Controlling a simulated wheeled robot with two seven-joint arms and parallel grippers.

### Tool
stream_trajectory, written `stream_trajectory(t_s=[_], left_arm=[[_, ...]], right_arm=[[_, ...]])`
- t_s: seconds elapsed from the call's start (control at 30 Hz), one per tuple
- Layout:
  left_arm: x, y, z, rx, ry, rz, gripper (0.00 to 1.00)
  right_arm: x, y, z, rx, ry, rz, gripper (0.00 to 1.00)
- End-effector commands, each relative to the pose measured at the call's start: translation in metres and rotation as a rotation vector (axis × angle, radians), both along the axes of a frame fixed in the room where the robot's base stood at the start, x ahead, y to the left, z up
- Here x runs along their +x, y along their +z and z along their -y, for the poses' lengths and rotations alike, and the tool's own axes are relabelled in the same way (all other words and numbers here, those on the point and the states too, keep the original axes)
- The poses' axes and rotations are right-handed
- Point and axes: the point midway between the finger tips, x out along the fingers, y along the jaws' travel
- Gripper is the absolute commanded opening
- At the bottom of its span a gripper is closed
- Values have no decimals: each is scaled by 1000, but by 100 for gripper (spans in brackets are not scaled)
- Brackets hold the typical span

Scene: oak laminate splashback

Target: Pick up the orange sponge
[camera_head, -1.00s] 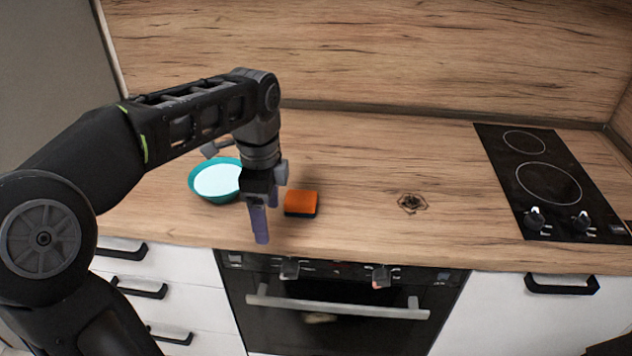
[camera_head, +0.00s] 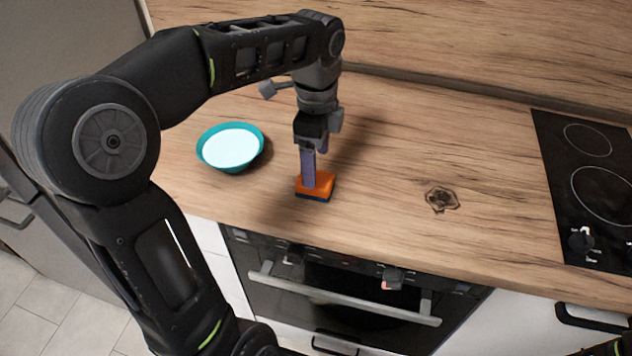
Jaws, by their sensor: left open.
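The orange sponge (camera_head: 322,184), with a dark blue underside, lies flat on the wooden counter near its front edge. My left gripper (camera_head: 309,176) points down right over the sponge, its purple fingers in front of the sponge's left and middle part in the head view. The gripper is open. My right gripper is not in view.
A teal bowl (camera_head: 231,165) with a pale inside stands left of the sponge. A black hob (camera_head: 585,180) is at far right. An oven (camera_head: 340,293) sits below the counter edge.

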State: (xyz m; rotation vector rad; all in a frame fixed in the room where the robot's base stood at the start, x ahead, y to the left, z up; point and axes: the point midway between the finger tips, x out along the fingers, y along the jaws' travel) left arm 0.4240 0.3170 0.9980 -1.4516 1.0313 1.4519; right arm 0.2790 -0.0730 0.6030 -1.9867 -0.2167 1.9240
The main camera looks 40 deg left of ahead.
Motion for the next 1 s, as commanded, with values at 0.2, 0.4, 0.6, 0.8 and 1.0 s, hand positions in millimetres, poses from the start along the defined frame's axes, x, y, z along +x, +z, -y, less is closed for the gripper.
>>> stream_trajectory(t_s=[0.2, 0.4, 0.6, 0.8, 1.0], left_arm=[[0, -12, 0, 0, 1, 0, 76], [0, -12, 0, 0, 1, -1, 76], [-1, -31, -2, 0, 0, -4, 76], [0, -59, -2, -1, 2, -2, 76], [0, -64, -2, 1, 1, 1, 76]], right_arm=[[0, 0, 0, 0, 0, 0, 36], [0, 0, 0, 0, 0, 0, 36], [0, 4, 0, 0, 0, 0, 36], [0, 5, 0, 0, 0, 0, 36], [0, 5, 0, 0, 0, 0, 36]])
